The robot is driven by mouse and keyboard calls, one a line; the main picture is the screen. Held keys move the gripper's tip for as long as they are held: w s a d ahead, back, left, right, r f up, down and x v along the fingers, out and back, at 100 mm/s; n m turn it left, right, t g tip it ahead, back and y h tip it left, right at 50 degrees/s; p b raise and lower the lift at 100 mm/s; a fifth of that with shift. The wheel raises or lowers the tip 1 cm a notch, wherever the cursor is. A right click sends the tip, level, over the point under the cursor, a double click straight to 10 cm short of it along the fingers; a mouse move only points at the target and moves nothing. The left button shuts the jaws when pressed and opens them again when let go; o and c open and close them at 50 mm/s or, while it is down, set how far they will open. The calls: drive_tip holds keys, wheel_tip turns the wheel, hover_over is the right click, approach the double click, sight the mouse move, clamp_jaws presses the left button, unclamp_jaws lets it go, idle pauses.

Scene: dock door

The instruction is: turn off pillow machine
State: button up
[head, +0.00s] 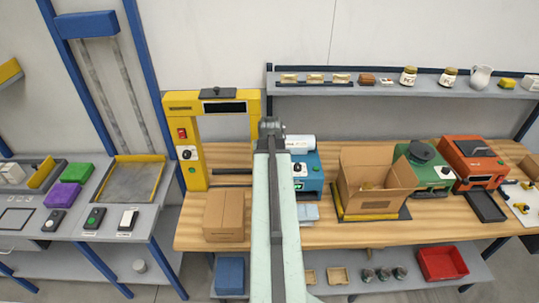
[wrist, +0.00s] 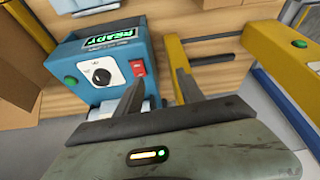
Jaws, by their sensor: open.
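The blue machine (head: 312,182) stands on the wooden bench just right of my arm in the head view, partly hidden by it. I take it to be the pillow machine. In the wrist view its blue housing (wrist: 65,50) shows a lit green READY display (wrist: 113,33), a black knob on a white dial (wrist: 102,76), a green button (wrist: 71,81) and a red switch (wrist: 138,68). My gripper (wrist: 160,78) is open and empty. Its left finger tip appears just below the red switch; contact cannot be told. The right finger is over the bench, right of the machine.
A yellow frame (head: 191,150) and a closed carton (head: 225,215) stand left of my arm. An open carton (head: 365,182), a green machine (head: 427,165) and an orange machine (head: 478,158) stand to the right. A shelf (head: 430,87) runs above the bench.

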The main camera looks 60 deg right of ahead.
drive_tip(key=s+d+r, duration=0.1)
drive_tip(key=s+d, duration=0.1)
drive_tip(key=s, duration=0.2)
drive_tip(key=shift+m, duration=0.4)
drive_tip(key=b+x, duration=0.7)
drive_tip(key=x, duration=0.1)
drive_tip(key=shift+w+d+f, duration=0.1)
drive_tip(key=shift+d, duration=0.15)
